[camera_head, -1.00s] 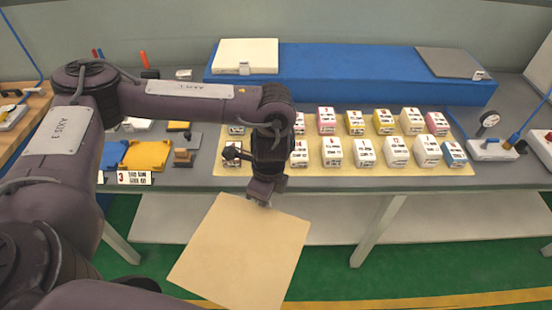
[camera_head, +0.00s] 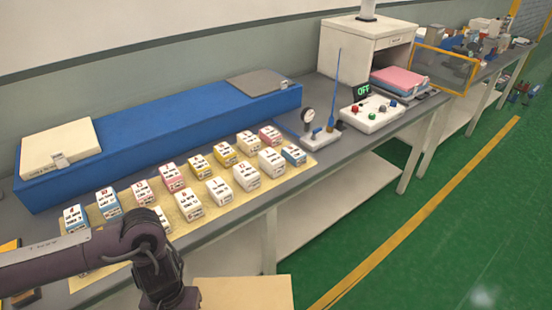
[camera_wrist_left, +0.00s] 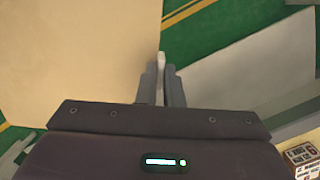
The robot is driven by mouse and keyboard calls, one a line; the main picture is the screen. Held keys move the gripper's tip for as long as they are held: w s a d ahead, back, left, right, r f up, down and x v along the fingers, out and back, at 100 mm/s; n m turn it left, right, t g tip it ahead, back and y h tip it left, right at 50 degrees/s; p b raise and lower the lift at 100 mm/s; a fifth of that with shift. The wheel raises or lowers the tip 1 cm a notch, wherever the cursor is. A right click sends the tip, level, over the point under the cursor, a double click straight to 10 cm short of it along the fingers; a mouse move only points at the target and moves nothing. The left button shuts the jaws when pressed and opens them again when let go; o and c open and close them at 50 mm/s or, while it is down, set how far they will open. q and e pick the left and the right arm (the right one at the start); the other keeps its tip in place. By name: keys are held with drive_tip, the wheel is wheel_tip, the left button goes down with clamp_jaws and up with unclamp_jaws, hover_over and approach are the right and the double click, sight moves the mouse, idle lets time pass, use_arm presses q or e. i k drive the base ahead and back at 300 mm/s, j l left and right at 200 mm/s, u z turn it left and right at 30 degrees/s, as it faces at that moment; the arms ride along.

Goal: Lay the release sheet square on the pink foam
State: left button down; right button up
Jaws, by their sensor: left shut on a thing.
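The release sheet (camera_head: 245,292) is a flat beige square, cut off by the bottom edge of the head view. It fills much of the left part of the left wrist view (camera_wrist_left: 85,60). My left gripper (camera_head: 188,298) is shut on the sheet's edge and holds it out in front of the bench. Its fingers (camera_wrist_left: 162,85) close at the sheet's right edge in the left wrist view. My right gripper is not in view.
Several small labelled boxes (camera_head: 219,190) stand on a tan mat before a long blue block (camera_head: 160,140). A gauge (camera_head: 308,115), a control box (camera_head: 371,113) reading OFF and a white cabinet (camera_head: 365,48) stand further right. A yellow-framed clear panel (camera_head: 444,68) stands beside the foam. Green floor is open in front.

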sight(400, 76)
drive_tip(key=i+l+z, duration=0.25)
drive_tip(key=z, duration=0.2)
drive_tip(key=i+l+z, duration=0.2)
drive_tip(key=z, duration=0.25)
drive_tip(key=i+z, duration=0.55)
drive_tip(key=i, duration=0.5)
drive_tip(key=i+j+z, duration=0.15)
drive_tip(key=i, duration=0.5)
drive_tip(key=i+z, duration=0.1)
drive_tip(key=i, duration=0.5)
